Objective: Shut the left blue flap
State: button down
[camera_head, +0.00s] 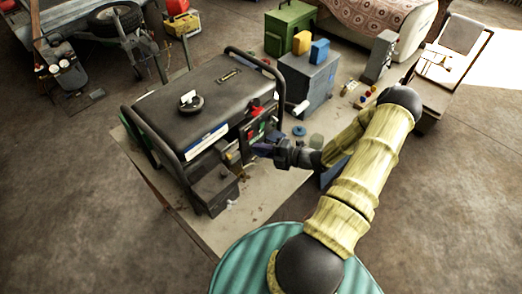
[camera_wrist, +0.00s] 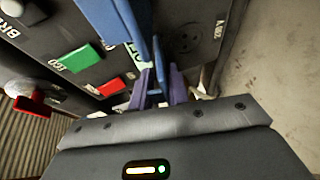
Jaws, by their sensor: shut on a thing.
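The black generator (camera_head: 190,85) stands on a workbench, its control panel facing my arm. In the wrist view, blue flap material (camera_wrist: 103,18) stands out from the panel (camera_wrist: 52,38) at the top. A narrower blue strip (camera_wrist: 140,18) beside it runs down to my purple fingers. I cannot tell whether these are one flap or two. My gripper (camera_wrist: 158,88) is shut on the lower end of the blue strip. A round socket (camera_wrist: 187,42) shows uncovered to its right. In the head view my gripper (camera_head: 266,148) is at the panel, and the flap is hard to make out.
A green button (camera_wrist: 80,60), a red button (camera_wrist: 111,87) and a red-handled lever (camera_wrist: 32,106) lie left of my fingers. A grey-blue box (camera_head: 310,80) stands behind my gripper on the bench (camera_head: 255,200). Bare floor lies in front.

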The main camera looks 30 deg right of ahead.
jog(key=f+t+y+b, duration=0.1)
jog(key=b, duration=0.1)
jog(key=n+t+y+b, duration=0.1)
jog(key=b, duration=0.1)
jog(key=shift+s+d+f+n+t+y+b, duration=0.1)
jog(key=shift+f+n+t+y+b, duration=0.2)
jog(key=shift+f+t, duration=0.1)
jog(key=shift+f+n+t+y+b, duration=0.1)
jog(key=shift+n+t+y+b, duration=0.35)
jog(key=shift+y+b, duration=0.4)
jog(key=shift+t+b, duration=0.25)
jog(key=shift+b, duration=0.2)
jog(key=shift+n, duration=0.25)
